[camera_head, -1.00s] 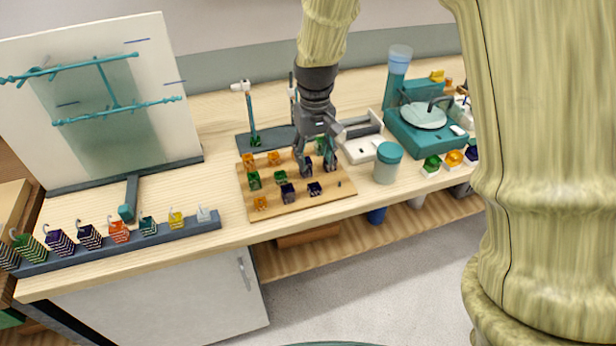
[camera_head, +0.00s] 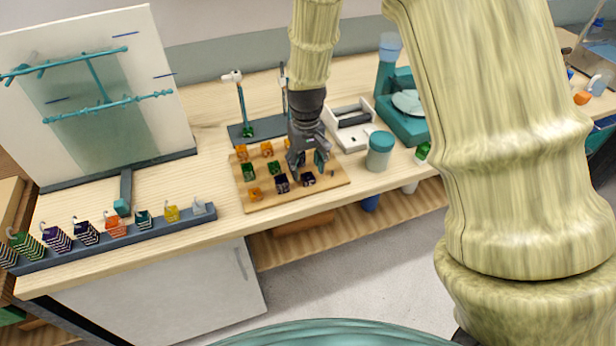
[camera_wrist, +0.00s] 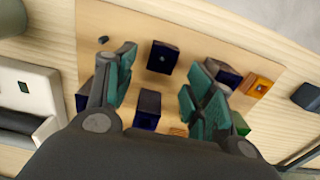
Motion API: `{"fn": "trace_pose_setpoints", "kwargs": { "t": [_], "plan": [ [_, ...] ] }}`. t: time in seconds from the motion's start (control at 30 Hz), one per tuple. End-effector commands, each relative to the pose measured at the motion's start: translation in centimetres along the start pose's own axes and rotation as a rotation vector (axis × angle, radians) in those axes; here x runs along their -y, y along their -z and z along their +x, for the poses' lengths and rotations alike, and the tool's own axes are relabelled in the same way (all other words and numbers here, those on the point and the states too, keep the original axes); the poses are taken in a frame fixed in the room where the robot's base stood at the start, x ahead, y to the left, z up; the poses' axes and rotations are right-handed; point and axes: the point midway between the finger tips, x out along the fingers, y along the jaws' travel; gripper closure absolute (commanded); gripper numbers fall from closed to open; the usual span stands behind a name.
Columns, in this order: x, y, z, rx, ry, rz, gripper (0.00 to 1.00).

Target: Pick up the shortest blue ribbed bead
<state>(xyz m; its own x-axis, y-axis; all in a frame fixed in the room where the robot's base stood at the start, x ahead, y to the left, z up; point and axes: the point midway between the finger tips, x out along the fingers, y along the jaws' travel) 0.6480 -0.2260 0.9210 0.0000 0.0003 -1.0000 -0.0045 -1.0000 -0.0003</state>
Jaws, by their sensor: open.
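My gripper (camera_head: 308,166) is open and points down over the wooden board (camera_head: 325,190). In the wrist view its two teal fingers (camera_wrist: 160,80) are spread with nothing held between them. A dark blue bead (camera_wrist: 163,57) stands just beyond the fingertips. Another dark blue bead (camera_wrist: 146,108) shows between the fingers, nearer the palm. A third dark blue bead (camera_wrist: 222,72) is beside the right finger, and one more is partly hidden by the left finger. In the head view two dark beads (camera_head: 282,183) stand near the board's front edge. Ribbing and exact heights are too small to compare.
Orange beads (camera_head: 255,194) and green beads (camera_head: 249,172) share the board close by. A teal-lidded jar (camera_head: 379,152) and a white tray (camera_head: 350,128) stand to the right. A rack of hanging coloured pieces (camera_head: 160,228) is at the left, with a upright panel behind.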

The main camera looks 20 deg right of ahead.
Motion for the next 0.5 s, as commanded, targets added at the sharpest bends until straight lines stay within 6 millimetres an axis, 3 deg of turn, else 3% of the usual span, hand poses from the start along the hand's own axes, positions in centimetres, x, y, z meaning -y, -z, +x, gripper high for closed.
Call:
{"fn": "trace_pose_setpoints", "kwargs": {
  "t": [0.2,0.5],
  "plan": [
    [-0.1,0.0,2.1,0.002,0.0,-0.001,0.46],
    [-0.1,0.0,2.9,0.0,0.0,-0.001,0.46]
  ]
}}
